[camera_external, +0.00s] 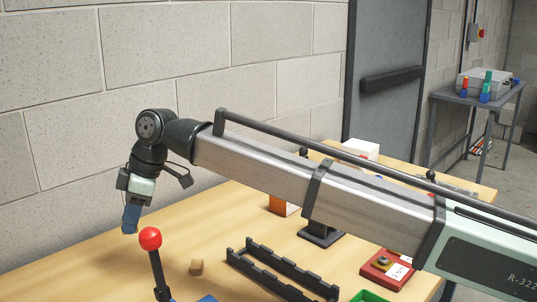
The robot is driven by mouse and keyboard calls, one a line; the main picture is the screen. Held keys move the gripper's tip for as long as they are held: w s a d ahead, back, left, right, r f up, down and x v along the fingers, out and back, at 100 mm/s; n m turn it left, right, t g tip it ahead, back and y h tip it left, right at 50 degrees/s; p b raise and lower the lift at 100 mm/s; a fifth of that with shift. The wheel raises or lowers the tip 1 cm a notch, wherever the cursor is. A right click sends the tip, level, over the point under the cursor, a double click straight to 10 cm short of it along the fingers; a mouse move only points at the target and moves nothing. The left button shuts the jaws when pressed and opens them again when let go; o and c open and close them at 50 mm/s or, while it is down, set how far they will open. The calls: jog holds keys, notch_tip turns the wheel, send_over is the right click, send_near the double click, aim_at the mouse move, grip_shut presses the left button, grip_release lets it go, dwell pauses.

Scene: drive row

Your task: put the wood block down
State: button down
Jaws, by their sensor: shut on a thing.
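My gripper (131,206) hangs at the left, pointing down above the table. A blue block-like piece (131,219) shows at its jaws, which look shut on it. The fingers are small and dark here, so their outline is hard to see. The blue piece's lower end is clear of the wood block.
A lever with a red knob (150,239) stands close right of my gripper. A black slotted rack (280,270), a red box (387,269) and a green tray (369,296) lie to the right. An orange box (283,205) stands behind. Bare table (70,270) lies at left.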

jog(key=shift+s+a+r+n+g+h, duration=0.1)
jog(key=shift+s+n+g+h, duration=0.1)
jog(key=shift+n, duration=0.4)
jog(key=shift+s+r+n+g+h, duration=0.1)
jog(key=shift+s+n+g, duration=0.1)
jog(key=shift+n, duration=0.4)
jog(key=n, duration=0.3)
jog(key=g, duration=0.1)
send_near(136, 275)
jog(key=shift+h, duration=0.3)
jog(key=shift+a+x, duration=0.15)
jog(key=shift+x, duration=1.35)
jog(key=shift+a+x, duration=0.1)
jog(key=shift+x, duration=1.35)
jog(key=c, duration=0.9)
grip_release()
jog(key=shift+r, duration=0.1)
jog(key=v, duration=1.2)
